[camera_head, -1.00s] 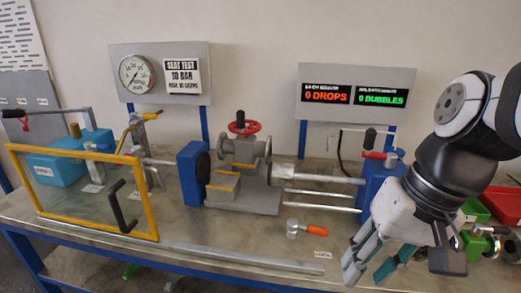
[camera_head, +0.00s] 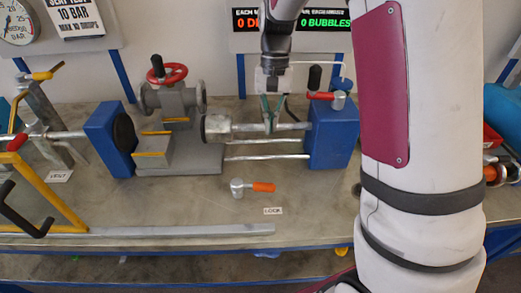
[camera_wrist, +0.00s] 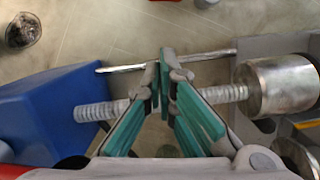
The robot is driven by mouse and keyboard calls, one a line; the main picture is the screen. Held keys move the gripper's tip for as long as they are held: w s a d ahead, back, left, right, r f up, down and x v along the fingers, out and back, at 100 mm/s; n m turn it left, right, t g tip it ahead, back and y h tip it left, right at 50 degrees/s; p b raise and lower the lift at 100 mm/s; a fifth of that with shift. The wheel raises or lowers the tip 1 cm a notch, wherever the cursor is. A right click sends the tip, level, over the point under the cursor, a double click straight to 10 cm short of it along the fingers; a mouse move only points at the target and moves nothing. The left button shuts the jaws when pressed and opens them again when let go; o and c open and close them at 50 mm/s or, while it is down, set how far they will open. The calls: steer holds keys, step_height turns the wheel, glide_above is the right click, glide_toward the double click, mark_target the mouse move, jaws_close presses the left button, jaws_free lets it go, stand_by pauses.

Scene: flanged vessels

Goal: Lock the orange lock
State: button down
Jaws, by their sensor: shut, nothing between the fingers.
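The orange lock (camera_head: 252,187) is a small piece with a silver head and an orange handle. It lies on the bench just left of and above the LOCK label (camera_head: 272,211). My gripper (camera_head: 270,128) is up and behind it, over the threaded spindle (camera_head: 285,127) between the clamp plate and the right blue block. In the wrist view the green-padded fingers (camera_wrist: 164,75) come together at their tips with nothing between them. They cover part of the spindle, and I cannot tell if they touch it. The lock is not recognisable in the wrist view.
The right blue block (camera_head: 332,135) carries a red-handled lever (camera_head: 325,97). The left blue block (camera_head: 108,138) and a valve with a red wheel (camera_head: 167,72) stand further left. The yellow-framed guard (camera_head: 45,185) is at far left. Bare bench lies around the lock.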

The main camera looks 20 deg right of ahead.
mark_target(256, 187)
steer(key=x, duration=0.9)
steer(key=shift+w+f+p, duration=0.1)
steer(key=shift+f+p, duration=0.3)
steer(key=shift+f, duration=0.05)
steer(key=shift+s+a+f+p, duration=0.2)
steer(key=shift+s+a, duration=0.05)
steer(key=shift+s, duration=0.25)
steer(key=shift+s+a+f+p, duration=0.15)
steer(key=shift+s+a, duration=0.15)
steer(key=shift+s, duration=0.25)
steer(key=shift+s+a+f, duration=0.3)
steer(key=shift+s+a, duration=0.05)
steer(key=shift+s, duration=0.3)
steer(key=shift+s, duration=0.1)
steer(key=shift+s+m+p, duration=0.2)
steer(key=shift+m+p, duration=0.15)
steer(key=shift+m, duration=0.05)
